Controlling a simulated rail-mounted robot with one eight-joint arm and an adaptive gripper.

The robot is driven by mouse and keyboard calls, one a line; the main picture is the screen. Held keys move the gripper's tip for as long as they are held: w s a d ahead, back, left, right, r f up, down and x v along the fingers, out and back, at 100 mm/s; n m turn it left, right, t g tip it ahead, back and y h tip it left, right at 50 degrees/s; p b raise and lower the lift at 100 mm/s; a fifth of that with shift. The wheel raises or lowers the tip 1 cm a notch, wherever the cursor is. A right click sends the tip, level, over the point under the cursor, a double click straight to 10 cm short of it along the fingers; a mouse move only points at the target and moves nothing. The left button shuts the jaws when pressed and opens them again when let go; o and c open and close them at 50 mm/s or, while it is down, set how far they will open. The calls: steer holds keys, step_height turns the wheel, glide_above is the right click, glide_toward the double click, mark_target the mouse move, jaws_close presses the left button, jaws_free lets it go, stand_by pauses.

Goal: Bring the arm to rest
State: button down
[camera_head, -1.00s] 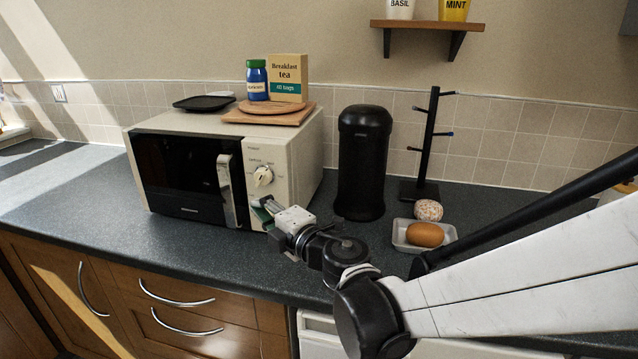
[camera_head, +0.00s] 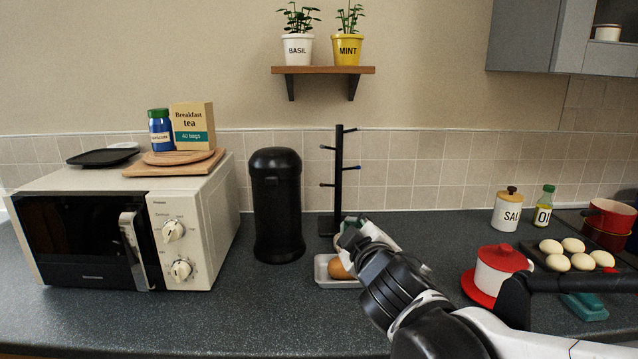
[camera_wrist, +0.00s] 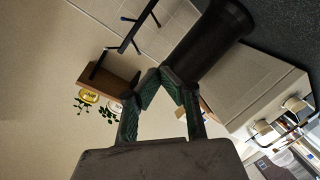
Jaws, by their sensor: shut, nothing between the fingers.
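My gripper (camera_head: 349,229) is shut and empty, raised above the counter in front of the mug tree's base. It partly hides the things behind it. In the wrist view, the green-padded fingers of my gripper (camera_wrist: 164,74) close together at the tips with nothing between them. My arm reaches in from the lower right of the head view.
A black canister (camera_head: 275,205) and cream microwave (camera_head: 205,235) stand left of my gripper. A white tray (camera_head: 325,279) with a brown egg-like item (camera_head: 338,269) lies just below it. The mug tree (camera_head: 338,185) is behind. A red-lidded pot (camera_head: 497,270) stands right.

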steer(key=s+d+f+m+g+h, duration=0.2)
steer(key=s+d+f+m, duration=0.15)
steer(key=s+d, duration=0.2)
steer(key=s+d+f+m+g+h, duration=0.2)
steer(key=s+d+f+m+g, duration=0.15)
steer(key=d, duration=0.35)
steer(key=s+d+f+m+g+y, duration=0.1)
steer(key=s+f+m+g, duration=0.2)
steer(key=s, duration=0.9)
step_height(320, 180, down, 3)
steer(key=shift+s+d+r+m, duration=0.2)
steer(key=shift+d+m, duration=0.1)
steer(key=shift+m, duration=0.4)
steer(key=shift+g, duration=0.25)
